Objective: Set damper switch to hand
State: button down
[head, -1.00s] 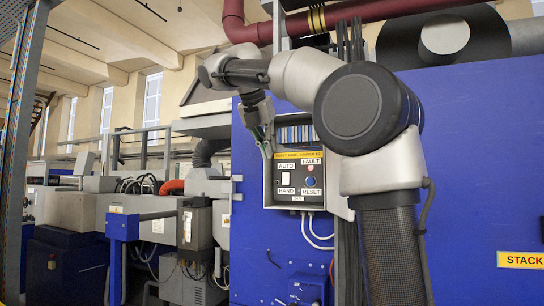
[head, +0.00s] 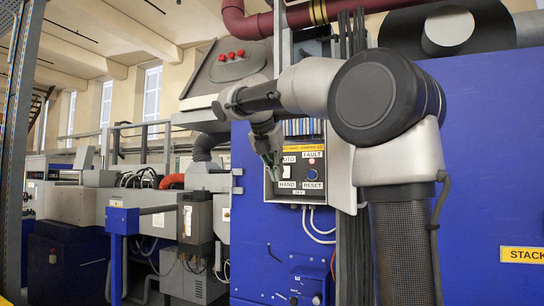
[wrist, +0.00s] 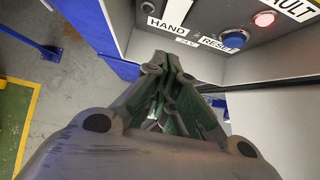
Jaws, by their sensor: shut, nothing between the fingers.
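The damper switch (head: 286,171) is a small pale rocker on the grey control panel (head: 315,197), between the AUTO label (head: 289,160) and the HAND label (head: 288,184). I cannot tell which side is pressed in. In the wrist view the switch (wrist: 148,8) shows only partly at the top edge, above the HAND label (wrist: 168,26). My gripper (head: 271,170) is in front of the panel's left edge, beside the switch in the head view. In the wrist view its fingers (wrist: 161,62) are shut and empty, below the HAND label. Contact cannot be seen.
A blue reset button (head: 311,174) and a red fault lamp (head: 311,162) sit right of the switch. The panel box has raised side walls. Cables hang below it, and a blue machine wall (head: 460,180) stands to the right. Open floor (wrist: 70,95) shows at left.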

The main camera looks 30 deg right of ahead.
aim_at(286, 172)
jog(key=shift+w+d+f, duration=0.25)
jog(key=shift+w+d, duration=0.45)
jog(key=shift+d, duration=0.15)
jog(key=shift+w+d+f, duration=0.25)
jog(key=shift+w+d, duration=0.4)
jog(key=shift+d, duration=0.2)
jog(key=shift+w+d+f, duration=0.15)
jog(key=shift+d+f, duration=0.05)
jog(key=shift+d, duration=0.1)
jog(key=shift+r, duration=0.1)
jog(key=shift+r, duration=0.85)
jog(key=shift+a, duration=0.15)
